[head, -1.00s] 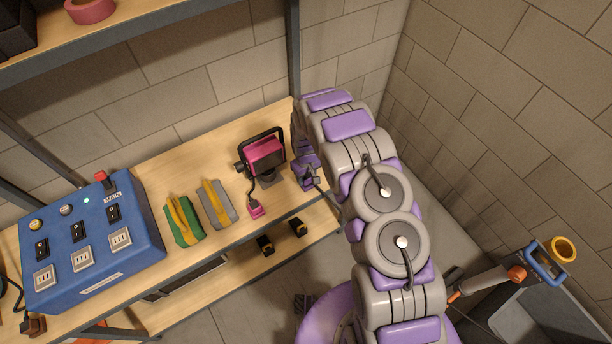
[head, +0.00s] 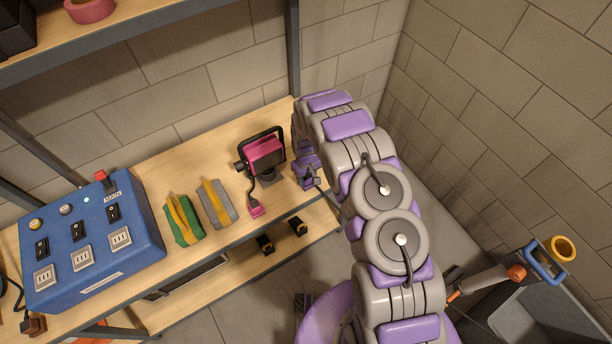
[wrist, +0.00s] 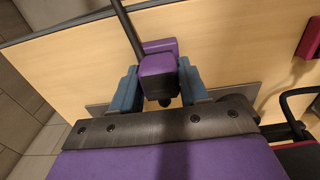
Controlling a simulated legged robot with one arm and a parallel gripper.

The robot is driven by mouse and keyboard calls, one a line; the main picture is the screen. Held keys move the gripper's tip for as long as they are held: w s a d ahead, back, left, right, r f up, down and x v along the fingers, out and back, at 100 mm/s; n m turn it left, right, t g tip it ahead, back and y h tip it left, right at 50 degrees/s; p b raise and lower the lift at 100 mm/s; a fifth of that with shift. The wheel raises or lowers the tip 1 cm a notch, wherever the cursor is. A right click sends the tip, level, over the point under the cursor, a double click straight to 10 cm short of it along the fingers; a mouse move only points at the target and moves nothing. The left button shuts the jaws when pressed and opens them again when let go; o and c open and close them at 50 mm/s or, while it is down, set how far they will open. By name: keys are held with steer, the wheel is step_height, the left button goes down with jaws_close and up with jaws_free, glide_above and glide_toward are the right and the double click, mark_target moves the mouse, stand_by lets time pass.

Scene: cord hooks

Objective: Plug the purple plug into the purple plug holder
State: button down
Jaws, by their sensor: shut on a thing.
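The purple plug (wrist: 158,78) sits between the two blue fingers of my gripper (wrist: 160,86) in the wrist view, and the gripper is shut on it. A second purple block (wrist: 160,46) shows just beyond the plug. I cannot tell whether it is the holder or part of the plug. A dark cord (wrist: 128,28) runs up and away from there. In the head view my gripper (head: 309,178) is at the right end of the wooden bench, right of the pink lamp. My arm hides part of that area, and no purple holder can be clearly made out.
A pink lamp (head: 265,155) with a pink plug (head: 256,209) stands left of my gripper. Farther left are grey (head: 217,206) and green (head: 184,224) yellow-handled tools and a blue switch box (head: 90,250). Brick walls close off the back and right.

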steer(key=shift+f, duration=0.1)
steer(key=shift+c, duration=2.4)
jaws_free()
step_height(320, 180, up, 17)
steer(key=p, duration=0.1)
steer(key=shift+p, duration=0.4)
steer(key=shift+r, duration=0.25)
steer(key=s+d+r+m, duration=0.1)
steer(key=s+d+r, duration=0.3)
steer(key=s+r, duration=0.15)
steer(key=s+d+r+m+b, duration=0.1)
steer(key=s+d+r, duration=0.3)
steer(key=r, duration=0.3)
steer(key=s+d+r+m, duration=0.2)
steer(key=s+d+r, duration=0.1)
steer(key=s+r, duration=0.3)
steer(key=s+d+r+m+g+b, duration=0.1)
steer(key=s+d+r, duration=0.1)
steer(key=s, duration=1)
steer(key=s+d+r+m, duration=0.1)
steer(key=s+d+r, duration=0.2)
steer(key=s, duration=0.9)
step_height(320, 180, up, 2)
steer(key=shift+s+d+r+m+g+b, duration=0.2)
steer(key=shift+m+g+b, duration=0.15)
steer(key=shift+m+g, duration=0.05)
